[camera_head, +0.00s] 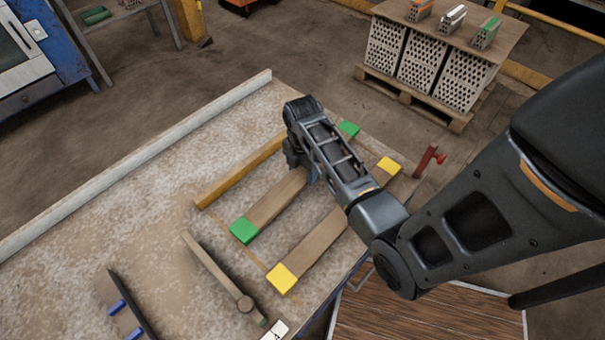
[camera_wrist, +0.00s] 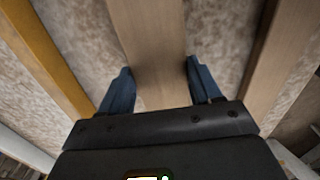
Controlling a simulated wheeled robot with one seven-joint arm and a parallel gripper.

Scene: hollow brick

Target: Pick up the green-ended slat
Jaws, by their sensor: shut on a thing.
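The green-ended slat (camera_head: 276,200) is a flat wooden board with green ends, over the speckled table. Its near green end and part of its far green end show in the head view; my arm hides the middle. My gripper (camera_head: 311,176) is at the middle of this slat. In the wrist view, the blue fingers of my gripper (camera_wrist: 158,68) stand on both sides of the wooden slat (camera_wrist: 150,35), shut on it. I cannot tell whether the slat touches the table.
A yellow-ended slat (camera_head: 318,246) lies parallel on the right. A yellow-orange bar (camera_head: 238,173) lies on the left. A red post (camera_head: 425,161) stands at the table's far right edge. A thin wooden tool (camera_head: 215,265) lies in front. The table's left part is clear.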

